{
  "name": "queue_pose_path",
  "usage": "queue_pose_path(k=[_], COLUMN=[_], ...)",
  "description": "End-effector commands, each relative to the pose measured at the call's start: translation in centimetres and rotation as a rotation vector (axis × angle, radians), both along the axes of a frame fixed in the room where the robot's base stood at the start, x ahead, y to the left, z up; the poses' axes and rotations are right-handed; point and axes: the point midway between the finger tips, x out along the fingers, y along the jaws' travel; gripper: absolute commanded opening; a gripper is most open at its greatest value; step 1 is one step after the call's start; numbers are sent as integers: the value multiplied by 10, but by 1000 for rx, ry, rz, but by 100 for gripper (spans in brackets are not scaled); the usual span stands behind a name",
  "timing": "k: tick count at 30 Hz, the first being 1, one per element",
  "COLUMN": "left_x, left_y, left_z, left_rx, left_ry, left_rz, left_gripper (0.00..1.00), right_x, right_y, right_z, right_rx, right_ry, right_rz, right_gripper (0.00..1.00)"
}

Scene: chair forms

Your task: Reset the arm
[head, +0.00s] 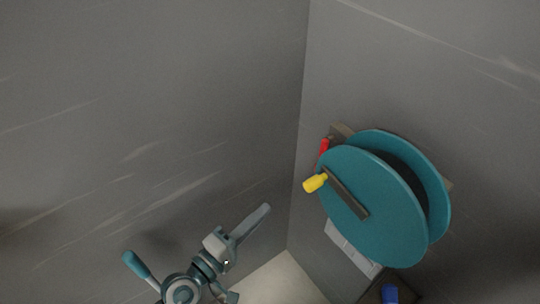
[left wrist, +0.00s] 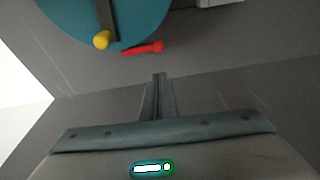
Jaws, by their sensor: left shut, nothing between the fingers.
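My left gripper (head: 252,222) is in the lower middle of the head view, pointing up and right toward the wall corner. Its fingers are shut together with nothing between them. In the left wrist view the closed fingers (left wrist: 158,95) point up toward the wall, apart from the teal reel (left wrist: 150,12). The rest of my left arm comes in from the bottom of the head view. My right gripper is not in view.
The teal reel (head: 372,215) is mounted on the right wall, with a yellow handle (head: 314,183) and a red lever (head: 323,150) behind it. A light grey box (head: 350,246) sits below it. A blue object (head: 390,293) is at the bottom right. Grey walls meet in a corner left of the reel.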

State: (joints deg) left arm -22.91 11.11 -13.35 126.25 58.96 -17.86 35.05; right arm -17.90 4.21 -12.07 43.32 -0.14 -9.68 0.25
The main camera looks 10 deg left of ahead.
Motion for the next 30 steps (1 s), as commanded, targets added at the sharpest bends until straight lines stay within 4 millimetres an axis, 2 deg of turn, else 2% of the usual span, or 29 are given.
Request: queue_pose_path(k=[5,8,11,14,17,23,26,30], left_x=[0,2,5,9,11,3,-9,-36], left_y=[0,1,3,8,14,33,44,59], left_z=[-1,-8,-27,-59,-102,-210,-263,-335], left_rx=[2,17,56,123,219,466,593,773], left_ry=[1,7,21,47,80,165,209,269], left_rz=[1,5,15,31,46,50,35,-12], left_gripper=[0,0,0,0,0,0,0,0], right_x=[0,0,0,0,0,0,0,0], right_y=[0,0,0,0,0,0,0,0], right_z=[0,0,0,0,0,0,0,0], right_rx=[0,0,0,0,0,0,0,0], right_ry=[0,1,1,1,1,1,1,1], right_rz=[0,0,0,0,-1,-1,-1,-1], right_gripper=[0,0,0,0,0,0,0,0])
